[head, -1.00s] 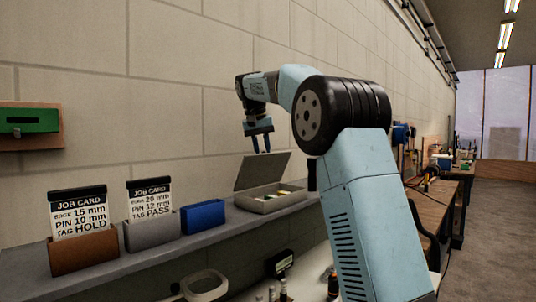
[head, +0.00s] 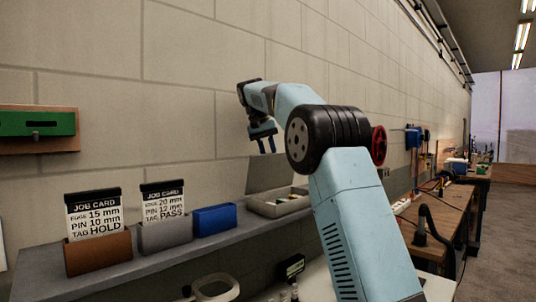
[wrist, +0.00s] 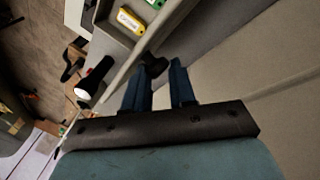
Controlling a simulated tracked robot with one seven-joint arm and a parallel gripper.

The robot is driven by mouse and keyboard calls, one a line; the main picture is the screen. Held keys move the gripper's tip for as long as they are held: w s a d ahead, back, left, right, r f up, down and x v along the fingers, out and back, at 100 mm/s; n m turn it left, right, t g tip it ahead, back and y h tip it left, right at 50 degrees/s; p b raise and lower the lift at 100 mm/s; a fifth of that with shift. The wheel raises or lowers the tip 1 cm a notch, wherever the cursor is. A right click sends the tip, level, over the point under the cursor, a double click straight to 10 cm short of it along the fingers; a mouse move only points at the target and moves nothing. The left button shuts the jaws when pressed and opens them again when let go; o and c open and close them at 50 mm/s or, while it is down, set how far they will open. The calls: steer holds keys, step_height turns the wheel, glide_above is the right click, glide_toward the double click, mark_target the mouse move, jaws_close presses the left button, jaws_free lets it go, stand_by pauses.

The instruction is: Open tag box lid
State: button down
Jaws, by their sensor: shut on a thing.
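The grey tag box (head: 282,207) stands on the shelf. Its lid (head: 270,174) is raised and tilted back toward the wall, and the inside shows. In the wrist view the open box (wrist: 128,52) holds yellow and green tags. My gripper (head: 264,146) points down just above the lid's upper edge; its two fingers also show in the wrist view (wrist: 161,78). A small dark piece (wrist: 153,64), perhaps the lid's knob, is at the fingertips. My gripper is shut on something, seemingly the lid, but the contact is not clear.
A blue case (head: 214,219), a grey holder (head: 165,235) and a brown holder (head: 98,253) with job cards stand left of the box on the shelf (head: 130,270). A dark cylinder with a white end (wrist: 92,80) is beside the box. The wall is close behind.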

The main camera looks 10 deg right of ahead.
steer(key=shift+a+f, duration=0.65)
steer(key=c, duration=1.3)
jaws_free()
steer(key=shift+a, duration=0.15)
steer(key=o, duration=0.4)
steer(key=shift+d, duration=0.2)
steer(key=shift+d+r, duration=0.1)
steer(key=v, duration=0.7)
steer(key=shift+r, duration=0.4)
